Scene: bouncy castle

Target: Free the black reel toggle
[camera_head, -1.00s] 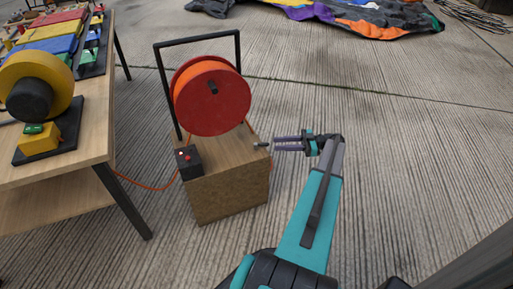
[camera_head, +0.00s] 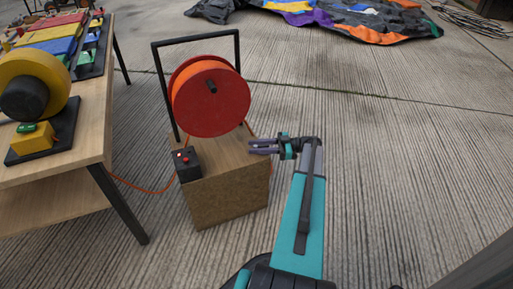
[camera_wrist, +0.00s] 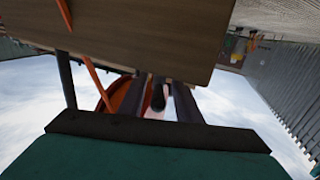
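The cable reel (camera_head: 212,98), with red flanges and orange cable, stands in a black frame on a wooden box (camera_head: 225,195). My gripper (camera_head: 252,146) is at the box's upper right edge, pointing left, its two dark fingers slightly apart. In the wrist view my gripper (camera_wrist: 158,100) has a finger on each side of a short black rod with a round end, which looks like the black toggle (camera_wrist: 158,94). I cannot tell whether the fingers touch it. In the head view the gripper hides the toggle.
A black control box (camera_head: 187,164) with a red button sits at the wooden box's left corner. An orange cable (camera_head: 140,188) runs from it to the wooden table (camera_head: 88,150) at left. The deflated castle (camera_head: 345,15) lies at the back. Concrete floor is clear at right.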

